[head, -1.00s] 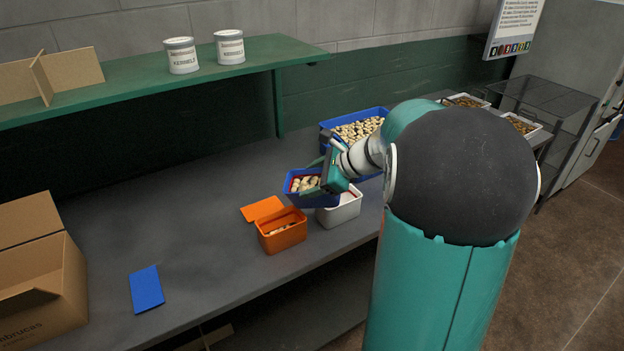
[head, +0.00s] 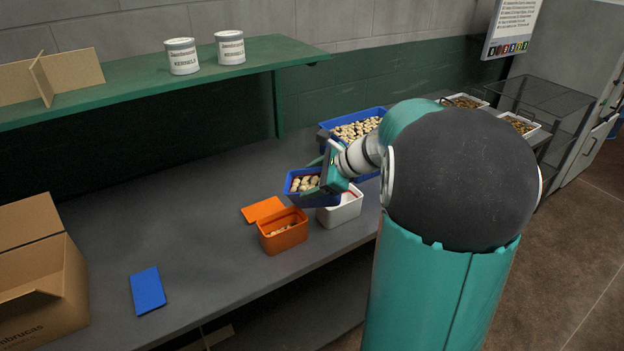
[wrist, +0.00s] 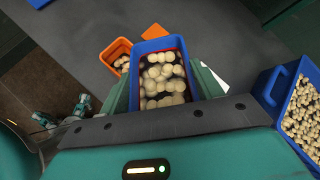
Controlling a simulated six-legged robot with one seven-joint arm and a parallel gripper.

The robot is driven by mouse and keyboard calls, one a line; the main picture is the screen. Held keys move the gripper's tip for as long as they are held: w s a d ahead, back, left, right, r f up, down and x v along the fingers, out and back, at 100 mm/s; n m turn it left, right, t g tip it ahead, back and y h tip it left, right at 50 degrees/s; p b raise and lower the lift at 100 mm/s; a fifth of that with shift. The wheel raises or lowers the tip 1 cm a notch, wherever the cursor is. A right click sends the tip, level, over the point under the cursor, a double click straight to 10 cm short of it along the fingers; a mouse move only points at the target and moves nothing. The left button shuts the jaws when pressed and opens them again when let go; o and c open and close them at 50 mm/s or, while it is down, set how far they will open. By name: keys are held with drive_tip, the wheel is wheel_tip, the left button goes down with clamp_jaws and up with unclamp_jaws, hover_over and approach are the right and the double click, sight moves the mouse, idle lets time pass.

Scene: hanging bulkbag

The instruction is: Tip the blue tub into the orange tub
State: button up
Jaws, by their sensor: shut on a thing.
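The small blue tub (head: 297,184) holds pale nut-like pieces. My gripper (head: 332,178) is shut on it and holds it above the bench, close to the orange tub. In the wrist view the blue tub (wrist: 158,44) sits between my fingers (wrist: 160,95), with the pieces inside it. The orange tub (head: 283,237) stands open on the bench, just below and left of the blue tub in the head view. It has some pale pieces in it. In the wrist view the orange tub (wrist: 107,50) is partly hidden behind the blue tub.
An orange lid (head: 262,208) lies beside the orange tub. A white tub (head: 342,210) stands to its right. A large blue crate (head: 380,111) of nuts is behind. A blue lid (head: 147,290) and a cardboard box (head: 45,295) are at left. The bench between is clear.

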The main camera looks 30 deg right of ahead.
drive_tip(key=shift+a+r+h, duration=0.1)
drive_tip(key=shift+a+h, duration=0.2)
drive_tip(key=shift+h, duration=0.1)
idle(1.3)
drive_tip(key=shift+s+d+r, duration=0.1)
drive_tip(key=shift+n, duration=0.3)
